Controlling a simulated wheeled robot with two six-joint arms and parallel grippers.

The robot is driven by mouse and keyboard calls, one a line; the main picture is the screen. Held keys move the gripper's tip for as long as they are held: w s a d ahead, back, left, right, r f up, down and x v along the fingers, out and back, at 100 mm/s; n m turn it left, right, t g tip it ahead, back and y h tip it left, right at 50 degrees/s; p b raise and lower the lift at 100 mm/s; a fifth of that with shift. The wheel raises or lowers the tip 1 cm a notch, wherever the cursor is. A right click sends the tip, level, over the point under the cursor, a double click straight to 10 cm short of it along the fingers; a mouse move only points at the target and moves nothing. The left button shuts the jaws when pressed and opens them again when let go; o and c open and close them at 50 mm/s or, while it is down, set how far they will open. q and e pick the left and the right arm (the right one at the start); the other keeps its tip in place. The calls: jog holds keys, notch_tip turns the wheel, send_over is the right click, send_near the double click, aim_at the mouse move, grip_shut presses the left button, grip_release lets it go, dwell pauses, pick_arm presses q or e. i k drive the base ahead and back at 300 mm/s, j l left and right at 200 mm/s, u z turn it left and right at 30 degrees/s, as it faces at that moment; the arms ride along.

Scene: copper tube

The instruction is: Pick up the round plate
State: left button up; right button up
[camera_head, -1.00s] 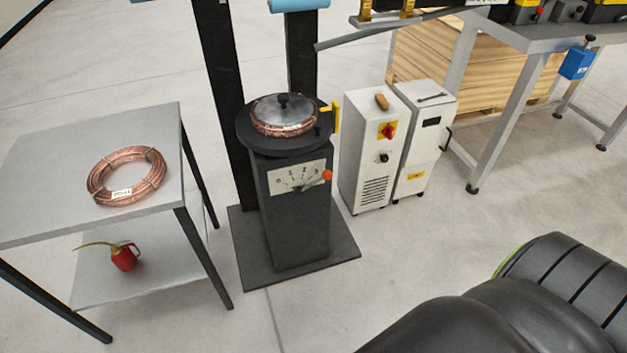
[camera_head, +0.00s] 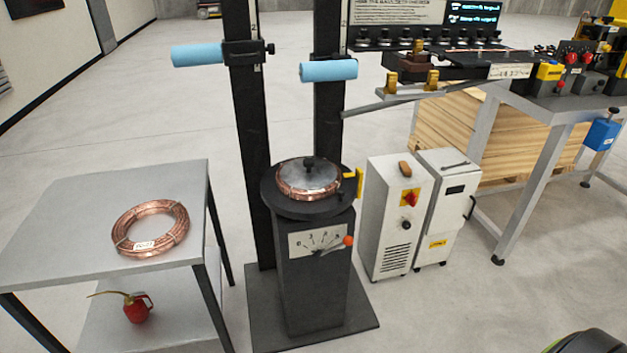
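A second copper coil (camera_head: 151,228) with a white label lies on the grey table at the left. Neither of my grippers shows in the head view. Only a small dark part of my own body shows at the bottom right corner.
The pedestal (camera_head: 310,280) has a dial and an orange-tipped lever. Two dark posts with blue rollers (camera_head: 328,71) rise behind it. White cabinets (camera_head: 395,220) stand close at its right. A red oil can (camera_head: 137,307) sits on the table's lower shelf. The floor at front right is clear.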

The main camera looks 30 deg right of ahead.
aim_at(307, 174)
jog(key=l+z, duration=0.1)
jog(key=l, duration=0.4)
jog(key=i+l+z, duration=0.15)
jog(key=l, duration=0.3)
jog(key=i+l+z, duration=0.1)
jog(key=l, duration=0.4)
